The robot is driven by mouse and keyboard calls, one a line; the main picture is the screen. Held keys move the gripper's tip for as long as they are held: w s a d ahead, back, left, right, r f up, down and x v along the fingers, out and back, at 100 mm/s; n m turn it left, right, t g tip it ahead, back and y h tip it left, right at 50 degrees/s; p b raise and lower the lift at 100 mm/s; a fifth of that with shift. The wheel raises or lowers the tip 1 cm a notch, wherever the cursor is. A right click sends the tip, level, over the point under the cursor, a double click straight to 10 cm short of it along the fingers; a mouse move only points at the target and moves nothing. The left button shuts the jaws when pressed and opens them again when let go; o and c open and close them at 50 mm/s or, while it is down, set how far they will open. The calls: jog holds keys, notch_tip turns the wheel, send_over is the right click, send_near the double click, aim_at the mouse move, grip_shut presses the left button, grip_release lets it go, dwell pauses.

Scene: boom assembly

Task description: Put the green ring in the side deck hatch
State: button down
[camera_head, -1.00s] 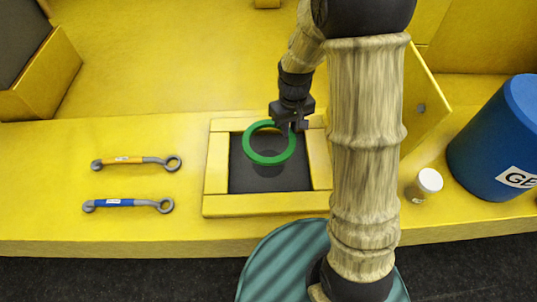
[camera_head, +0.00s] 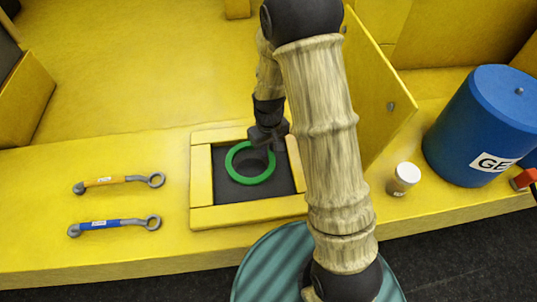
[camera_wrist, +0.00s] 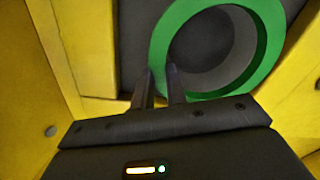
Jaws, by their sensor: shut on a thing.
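The green ring (camera_head: 233,172) is inside the frame of the side deck hatch (camera_head: 250,213), over its dark floor. My gripper (camera_head: 268,146) is shut on the ring's far right rim. In the wrist view the ring (camera_wrist: 270,45) lies just beyond my gripper (camera_wrist: 160,75), whose two fingertips meet its near edge. A round grey shape shows through the ring's middle. I cannot tell whether the ring touches the hatch floor. My arm hides the hatch's right side.
Two wrenches, one orange (camera_head: 118,182) and one blue (camera_head: 113,224), lie on the yellow deck to the left. A white-capped jar (camera_head: 403,179), a blue drum (camera_head: 485,125) and an upright yellow panel (camera_head: 385,90) stand to the right.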

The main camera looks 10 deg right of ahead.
aim_at(268, 162)
jog(key=shift+f+p, duration=0.5)
jog(key=shift+f, duration=1.6)
jog(key=shift+f, duration=0.15)
jog(key=c, duration=1.4)
grip_release()
jog(key=shift+r, duration=0.2)
notch_tip(268, 162, up, 12)
jog(key=b, duration=0.2)
jog(key=shift+b, duration=0.4)
